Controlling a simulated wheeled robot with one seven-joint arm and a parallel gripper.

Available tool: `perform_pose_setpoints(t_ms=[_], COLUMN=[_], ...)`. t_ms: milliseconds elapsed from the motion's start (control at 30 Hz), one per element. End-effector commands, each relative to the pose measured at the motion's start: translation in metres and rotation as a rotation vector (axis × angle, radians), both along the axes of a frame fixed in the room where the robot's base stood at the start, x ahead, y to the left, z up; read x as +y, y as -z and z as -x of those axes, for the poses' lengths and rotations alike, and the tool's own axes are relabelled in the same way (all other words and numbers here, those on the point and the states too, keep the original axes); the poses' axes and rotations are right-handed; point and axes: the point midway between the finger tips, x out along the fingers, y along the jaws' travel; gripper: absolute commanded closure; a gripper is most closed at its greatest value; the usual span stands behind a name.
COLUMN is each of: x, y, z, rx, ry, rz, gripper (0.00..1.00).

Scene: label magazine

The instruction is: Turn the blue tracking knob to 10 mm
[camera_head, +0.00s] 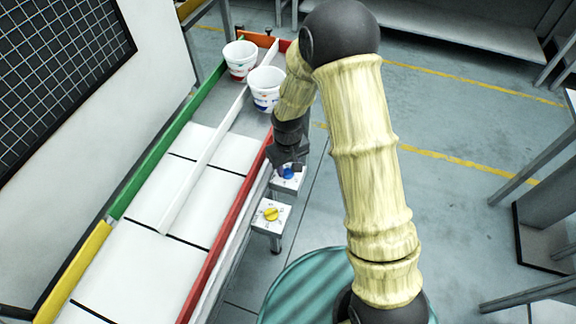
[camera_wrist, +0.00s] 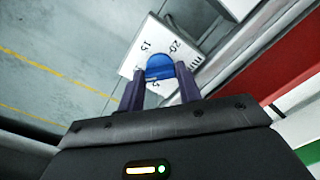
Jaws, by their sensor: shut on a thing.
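The blue tracking knob (camera_wrist: 160,67) sits on a white dial plate (camera_wrist: 143,48) with printed numbers. The knob's pointer direction is not clear. In the head view the blue knob (camera_head: 288,173) shows just below my gripper (camera_head: 285,163), which partly covers it.
A second plate with a yellow knob (camera_head: 271,214) stands nearer. A conveyor with a red rail (camera_head: 228,222) and green rail (camera_head: 160,150) runs alongside. Two white cups (camera_head: 240,58) (camera_head: 265,90) stand at its far end. Open floor (camera_head: 450,200) lies to the right.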

Motion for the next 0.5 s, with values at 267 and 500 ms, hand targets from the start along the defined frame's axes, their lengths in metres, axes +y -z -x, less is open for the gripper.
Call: perform_pose_setpoints(t_ms=[267,500], x=[0.0001,0.0001], y=[-0.0005,-0.0005], z=[-0.0012,-0.0011], rx=[-0.003,-0.003], ry=[0.010,0.008], rz=[0.000,0.000], gripper=[0.88,0.46])
